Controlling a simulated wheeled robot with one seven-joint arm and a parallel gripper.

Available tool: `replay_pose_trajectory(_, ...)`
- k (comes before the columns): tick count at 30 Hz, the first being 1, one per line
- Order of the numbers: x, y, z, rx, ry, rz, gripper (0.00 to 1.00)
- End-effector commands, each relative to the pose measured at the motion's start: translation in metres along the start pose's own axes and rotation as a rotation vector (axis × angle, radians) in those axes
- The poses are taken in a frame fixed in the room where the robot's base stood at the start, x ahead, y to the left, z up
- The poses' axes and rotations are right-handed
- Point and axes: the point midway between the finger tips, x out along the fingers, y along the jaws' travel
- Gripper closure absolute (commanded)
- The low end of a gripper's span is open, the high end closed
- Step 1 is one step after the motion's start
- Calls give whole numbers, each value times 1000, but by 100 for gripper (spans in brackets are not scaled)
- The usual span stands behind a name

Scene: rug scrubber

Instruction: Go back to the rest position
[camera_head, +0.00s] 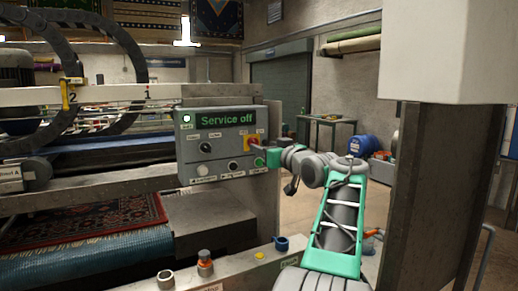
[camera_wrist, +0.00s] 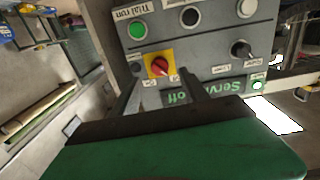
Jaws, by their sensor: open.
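The control panel (camera_head: 222,142) is a grey box with a green-lit display (camera_head: 226,120) reading "Service off". A red rotary switch on a yellow plate (camera_head: 251,143) sits at its right side. My gripper (camera_head: 262,149) is at the panel's right edge, close in front of that switch. In the wrist view the panel appears turned over, with the red switch (camera_wrist: 160,67) just beyond the fingertips of my gripper (camera_wrist: 153,88). The fingers are apart with nothing held between them. Whether a fingertip touches the panel, I cannot tell.
A patterned rug (camera_head: 92,214) lies on the machine at left. A metal ledge with an orange-topped button (camera_head: 205,257) and a blue cup-like part (camera_head: 281,243) runs along the front. A grey post (camera_head: 432,190) stands close at right. Open floor (camera_head: 300,195) lies behind my arm.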

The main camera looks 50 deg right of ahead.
Motion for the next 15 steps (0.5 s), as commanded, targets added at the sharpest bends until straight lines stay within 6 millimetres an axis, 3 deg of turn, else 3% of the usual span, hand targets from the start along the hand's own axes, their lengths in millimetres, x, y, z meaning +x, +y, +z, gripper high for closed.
replay_pose_trajectory(4, -17, 0, 0, 0, 0, 1, 47)
replay_pose_trajectory(15, -19, 0, 0, 1, -1, 0, 47)
